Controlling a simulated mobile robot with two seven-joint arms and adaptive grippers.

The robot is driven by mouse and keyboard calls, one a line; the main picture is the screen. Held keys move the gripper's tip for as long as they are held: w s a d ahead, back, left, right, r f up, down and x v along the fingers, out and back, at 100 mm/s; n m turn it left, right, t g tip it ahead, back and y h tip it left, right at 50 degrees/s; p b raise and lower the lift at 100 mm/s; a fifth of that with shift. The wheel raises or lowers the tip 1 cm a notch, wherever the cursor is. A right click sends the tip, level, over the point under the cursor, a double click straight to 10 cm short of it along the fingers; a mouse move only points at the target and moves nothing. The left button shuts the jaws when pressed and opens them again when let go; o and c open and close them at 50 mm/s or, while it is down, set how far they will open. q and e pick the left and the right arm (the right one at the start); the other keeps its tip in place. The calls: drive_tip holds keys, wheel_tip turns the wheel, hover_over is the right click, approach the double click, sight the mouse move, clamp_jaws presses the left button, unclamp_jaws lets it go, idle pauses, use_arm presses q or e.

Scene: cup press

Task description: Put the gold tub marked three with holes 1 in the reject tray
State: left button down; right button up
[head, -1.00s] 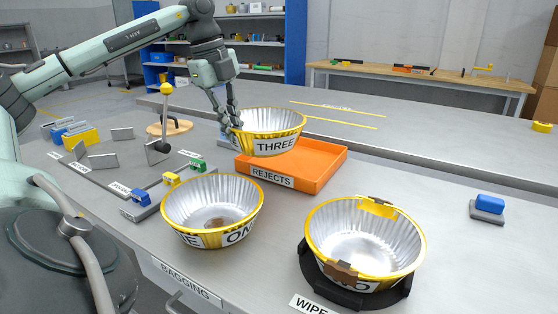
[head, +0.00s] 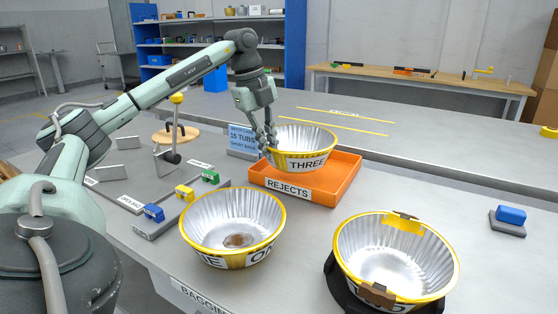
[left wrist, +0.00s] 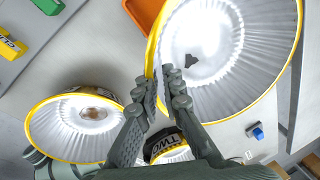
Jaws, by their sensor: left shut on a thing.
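The gold tub marked THREE (head: 301,152) is at the orange reject tray (head: 339,184), over its inner area; whether it touches the tray floor I cannot tell. My left gripper (head: 267,140) is shut on the tub's left rim. In the left wrist view the fingers (left wrist: 163,92) pinch the yellow rim of this tub (left wrist: 225,50), and a dark irregular hole shows in its bottom. A corner of the orange tray (left wrist: 143,10) shows beside it. My right gripper is not in view.
A tub marked ONE (head: 233,226) with a brown patch inside stands in front of the tray. A tub marked TWO (head: 396,262) sits in a black holder at the front right. A blue-topped block (head: 510,216) lies at the right. A sign reading 15 TUBS (head: 243,138) stands behind the gripper.

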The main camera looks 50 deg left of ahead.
sight(277, 163)
use_arm(q)
drive_tip(key=w+f, duration=0.2)
drive_tip(key=w, duration=0.1)
drive_tip(key=shift+a, duration=0.1)
drive_tip(key=x, duration=0.3)
drive_tip(key=shift+s+a+f, duration=0.15)
drive_tip(key=shift+s+a, duration=0.05)
drive_tip(key=shift+s, duration=0.15)
drive_tip(key=shift+f, duration=0.3)
drive_tip(key=shift+f, duration=0.1)
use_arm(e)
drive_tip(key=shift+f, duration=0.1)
use_arm(q)
drive_tip(key=c, duration=1.7)
unclamp_jaws()
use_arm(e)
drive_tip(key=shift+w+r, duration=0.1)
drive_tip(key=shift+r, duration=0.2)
